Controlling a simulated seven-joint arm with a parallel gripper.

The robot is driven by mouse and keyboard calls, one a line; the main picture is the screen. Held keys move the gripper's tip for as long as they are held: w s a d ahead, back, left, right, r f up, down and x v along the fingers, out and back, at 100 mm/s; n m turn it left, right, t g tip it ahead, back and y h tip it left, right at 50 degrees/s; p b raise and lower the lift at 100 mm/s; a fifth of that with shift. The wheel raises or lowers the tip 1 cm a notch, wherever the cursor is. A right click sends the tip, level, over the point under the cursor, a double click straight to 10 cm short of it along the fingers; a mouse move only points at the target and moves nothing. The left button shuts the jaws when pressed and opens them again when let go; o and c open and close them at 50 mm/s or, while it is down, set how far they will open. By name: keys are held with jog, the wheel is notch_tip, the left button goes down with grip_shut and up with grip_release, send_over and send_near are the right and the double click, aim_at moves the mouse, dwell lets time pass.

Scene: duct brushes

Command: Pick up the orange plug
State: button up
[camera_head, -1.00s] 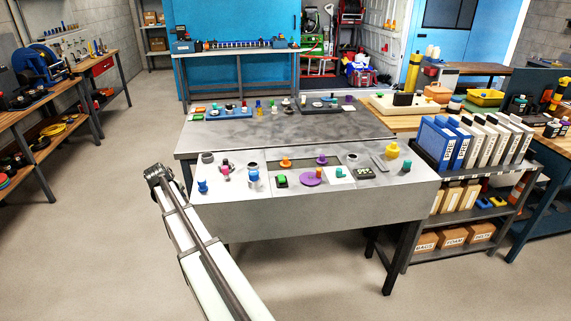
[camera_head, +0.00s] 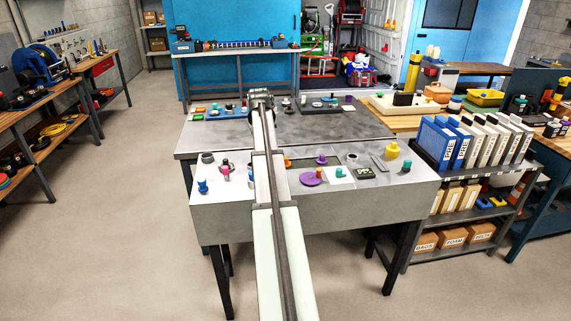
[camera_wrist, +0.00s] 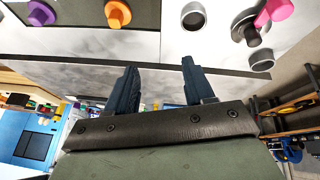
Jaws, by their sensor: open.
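The orange plug (camera_wrist: 118,13) shows at the top left of the wrist view, standing on a dark panel of the table. In the head view my arm's end (camera_head: 261,95) is above the rear part of the table, and the fingers cannot be made out.
In the wrist view a purple plug (camera_wrist: 40,13) stands left of the orange one, and a grey ring (camera_wrist: 194,17) and a pink part (camera_wrist: 274,12) lie to the right. In the head view a purple disc (camera_head: 311,178), a teal plug (camera_head: 340,173) and a yellow plug (camera_head: 392,150) stand on the table.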

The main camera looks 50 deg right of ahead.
aim_at(286, 158)
jog(key=s+d+m+y, duration=0.1)
jog(key=s+d+m, duration=0.2)
jog(key=s+d, duration=0.35)
jog(key=x, duration=0.8)
jog(key=s+a+x, duration=0.1)
jog(key=x, duration=0.3)
jog(key=shift+w+f, duration=0.15)
jog(key=shift+f, duration=0.5)
grip_shut()
